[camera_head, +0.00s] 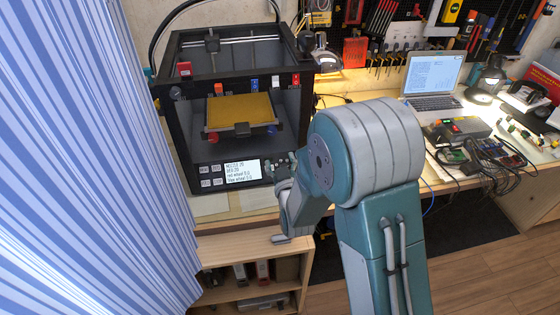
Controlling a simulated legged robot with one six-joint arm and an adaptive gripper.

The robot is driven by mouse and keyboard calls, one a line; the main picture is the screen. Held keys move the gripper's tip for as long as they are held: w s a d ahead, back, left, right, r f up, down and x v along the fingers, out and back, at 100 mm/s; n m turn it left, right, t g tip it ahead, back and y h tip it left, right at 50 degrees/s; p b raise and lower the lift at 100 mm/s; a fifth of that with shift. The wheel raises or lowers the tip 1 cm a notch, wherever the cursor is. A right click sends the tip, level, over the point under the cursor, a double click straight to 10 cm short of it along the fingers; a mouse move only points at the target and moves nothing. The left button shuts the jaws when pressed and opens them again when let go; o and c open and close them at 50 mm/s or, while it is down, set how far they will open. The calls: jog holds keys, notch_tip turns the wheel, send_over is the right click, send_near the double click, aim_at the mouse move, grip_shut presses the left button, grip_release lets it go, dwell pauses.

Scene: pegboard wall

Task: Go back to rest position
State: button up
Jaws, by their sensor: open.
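My gripper (284,238) hangs at the end of my arm, in the middle of the view, just right of the 3D printer's front control panel. A grey finger points left above the wooden shelf top. I see nothing held in it. The gripper is partly hidden by my arm's own links. The 3D printer (180,130) stands on the bench at the left, with a yellow plate (240,108) inside and a lit display (242,170) at its front.
A blue striped curtain (90,150) fills the left side. A low wooden shelf (250,250) stands below the printer. A laptop (432,78), a lamp (489,80) and cabled electronics (458,150) sit on the bench at right. The pegboard behind holds tools. Floor (500,280) is clear at lower right.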

jog(key=s+d+r+m+g+h, duration=0.25)
jog(key=s+d+r+g, duration=0.45)
jog(key=d+r, duration=0.45)
jog(key=s+d+r+m+g+h, duration=0.1)
jog(key=s+d+g, duration=0.1)
jog(key=s, duration=0.9)
jog(key=s+d+r+m+g, duration=0.2)
jog(key=s+d, duration=0.2)
jog(key=s, duration=0.7)
jog(key=shift+s+d+r+h, duration=0.2)
jog(key=shift+s+d+h, duration=0.05)
jog(key=shift+d+h, duration=0.15)
